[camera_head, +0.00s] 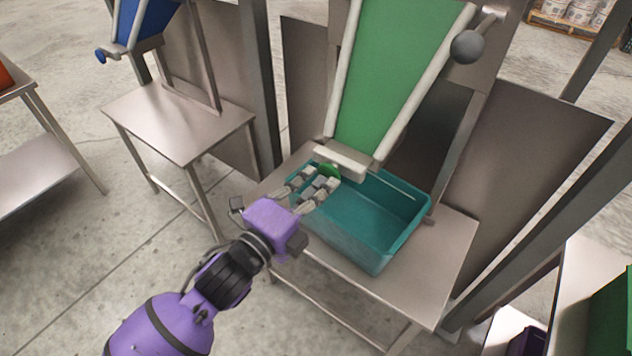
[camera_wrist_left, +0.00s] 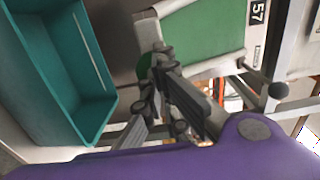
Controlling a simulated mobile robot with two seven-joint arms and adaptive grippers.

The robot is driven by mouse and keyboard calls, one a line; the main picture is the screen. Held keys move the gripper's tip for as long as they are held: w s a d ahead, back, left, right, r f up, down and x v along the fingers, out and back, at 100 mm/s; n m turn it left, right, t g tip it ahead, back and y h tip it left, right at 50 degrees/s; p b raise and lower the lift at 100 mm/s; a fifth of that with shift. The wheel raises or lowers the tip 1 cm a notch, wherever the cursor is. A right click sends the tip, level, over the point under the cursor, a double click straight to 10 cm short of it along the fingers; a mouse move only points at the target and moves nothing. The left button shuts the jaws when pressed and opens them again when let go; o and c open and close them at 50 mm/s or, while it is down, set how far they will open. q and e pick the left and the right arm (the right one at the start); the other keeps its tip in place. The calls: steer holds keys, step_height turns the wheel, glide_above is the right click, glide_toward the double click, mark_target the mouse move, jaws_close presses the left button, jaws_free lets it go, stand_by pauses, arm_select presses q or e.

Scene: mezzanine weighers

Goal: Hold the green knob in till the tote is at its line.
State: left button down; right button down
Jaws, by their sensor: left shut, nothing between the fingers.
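The green knob (camera_head: 329,170) sits under the lower lip of the green chute (camera_head: 398,75), just above the left end of the teal tote (camera_head: 370,258). In the left wrist view the knob (camera_wrist_left: 144,68) is partly hidden by my fingers. My left gripper (camera_head: 324,183) is shut and empty, with its fingertips at the knob; whether they press it in I cannot tell. The tote looks empty where I see inside. A thin pale line (camera_head: 393,184) runs along its far inner wall, and it shows in the left wrist view (camera_wrist_left: 88,50). My right gripper is out of view.
The tote stands on a steel table (camera_head: 440,275) with bare top to its right. A grey ball-ended lever (camera_head: 467,46) sticks out at the chute's right side. Another steel table (camera_head: 180,125) stands below a blue chute (camera_head: 143,20) at left. Steel panels and posts flank the chute.

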mark_target(326, 173)
arm_select(q)
steer(key=shift+w, duration=0.1)
steer(key=shift+x, duration=1.2)
steer(key=shift+w+d+p, duration=0.3)
steer(key=shift+w+d, duration=0.05)
steer(key=shift+w, duration=0.05)
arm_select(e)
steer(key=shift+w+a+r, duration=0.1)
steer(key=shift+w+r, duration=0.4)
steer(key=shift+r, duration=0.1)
arm_select(q)
steer(key=shift+r, duration=0.1)
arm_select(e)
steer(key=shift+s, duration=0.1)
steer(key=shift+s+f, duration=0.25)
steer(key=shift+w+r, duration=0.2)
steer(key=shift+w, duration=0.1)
